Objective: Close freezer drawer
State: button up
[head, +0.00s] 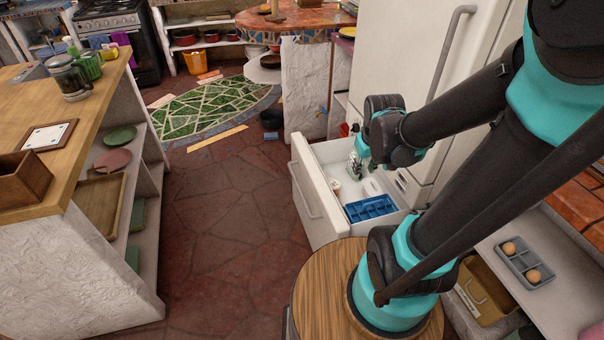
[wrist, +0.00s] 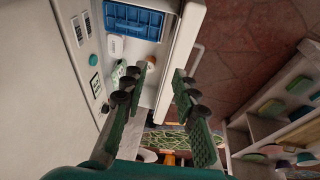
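The white freezer drawer (head: 312,205) is pulled out from the bottom of the white fridge (head: 398,60). Its front has a bar handle (head: 302,197). A blue ice tray (head: 371,208) and small containers lie inside. My gripper (head: 357,168) is above the drawer's far part in the head view. In the wrist view my open fingers (wrist: 160,92) are apart with nothing held, and the drawer's front wall (wrist: 181,52) shows between them. The handle also shows in the wrist view (wrist: 195,62). I cannot tell whether a finger touches the drawer.
A wooden counter (head: 95,95) with open shelves stands at the left. Stone floor (head: 220,210) lies clear between it and the drawer. A round mosaic table (head: 300,18) is behind. A grey tray (head: 525,262) with round items sits on a low shelf at right.

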jog(key=w+a+n, duration=0.1)
jog(key=w, duration=0.1)
jog(key=w+a+n, duration=0.1)
jog(key=w, duration=0.2)
jog(key=w+a+n, duration=0.1)
jog(key=w+n, duration=0.1)
jog(key=w, duration=0.1)
jog(key=shift+w+a+r+g+h, duration=0.1)
jog(key=shift+w+a+g+h, duration=0.05)
jog(key=shift+a+g+h, duration=0.2)
grip_shut()
jog(key=w+a+f+n+g+h, duration=0.1)
jog(key=w+a+f+n+h, duration=0.1)
jog(key=w+a+f+n, duration=0.75)
jog(key=w+a+f+n+h, duration=0.1)
jog(key=w+a+f+n, duration=0.55)
jog(key=a, duration=0.65)
jog(key=w+d+f+m, duration=0.1)
jog(key=w+d+f, duration=0.3)
jog(key=f, duration=0.6)
jog(key=shift+w+d+m, duration=0.4)
jog(key=shift+d, duration=1)
